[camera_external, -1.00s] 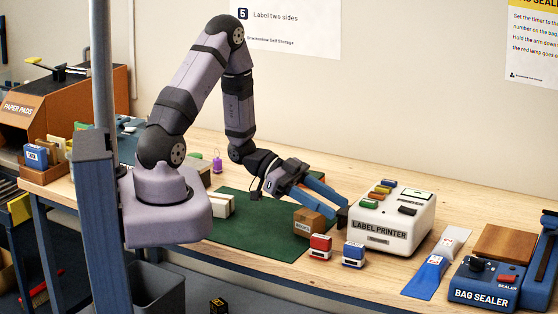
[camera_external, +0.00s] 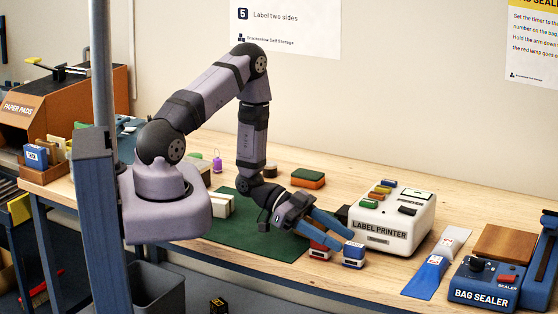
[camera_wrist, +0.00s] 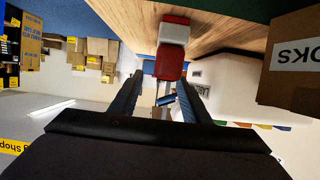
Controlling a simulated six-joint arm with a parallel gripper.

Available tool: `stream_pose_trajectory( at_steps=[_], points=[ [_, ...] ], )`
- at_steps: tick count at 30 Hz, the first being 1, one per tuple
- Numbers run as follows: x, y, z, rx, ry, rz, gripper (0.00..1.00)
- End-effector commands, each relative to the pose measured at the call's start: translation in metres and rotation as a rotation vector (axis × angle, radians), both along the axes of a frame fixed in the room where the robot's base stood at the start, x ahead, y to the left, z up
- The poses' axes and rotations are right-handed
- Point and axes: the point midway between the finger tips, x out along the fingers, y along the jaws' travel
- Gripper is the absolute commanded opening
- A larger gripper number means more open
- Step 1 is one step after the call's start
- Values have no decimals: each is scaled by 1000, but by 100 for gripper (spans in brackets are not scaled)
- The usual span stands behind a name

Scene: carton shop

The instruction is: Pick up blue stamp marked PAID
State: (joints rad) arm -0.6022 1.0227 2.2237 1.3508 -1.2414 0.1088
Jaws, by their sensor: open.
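The blue stamp (camera_external: 354,255), with a white band, stands upright on the bench in the external view; its lettering is too small to read. A red stamp (camera_external: 319,252) stands just left of it, partly behind my fingers. My gripper (camera_external: 341,244) is open, slanting down to the right, its fingertips near the top of the blue stamp. I cannot tell whether they touch it. In the wrist view the red stamp (camera_wrist: 171,52) shows at the tips of my open fingers (camera_wrist: 160,84). A small blue shape (camera_wrist: 166,99) lies between the fingers; I cannot tell what it is.
The label printer (camera_external: 392,218) stands behind and right of the blue stamp. A carton (camera_wrist: 292,62) shows at the right in the wrist view. The green mat (camera_external: 262,237) lies under my arm.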

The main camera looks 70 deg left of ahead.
Motion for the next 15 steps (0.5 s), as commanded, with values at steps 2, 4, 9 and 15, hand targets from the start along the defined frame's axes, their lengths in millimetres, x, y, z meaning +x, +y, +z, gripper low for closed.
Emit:
stream_pose_trajectory(
  at_steps=[2, 4, 9, 15],
  points=[
    [1, -1, 0, 0, 0, -1, 43],
    [3, -4, 0, -1, 1, -3, 43],
    [16, -16, -1, -1, 1, -5, 43],
    [32, -30, -10, -1, 1, -4, 43]
  ],
)
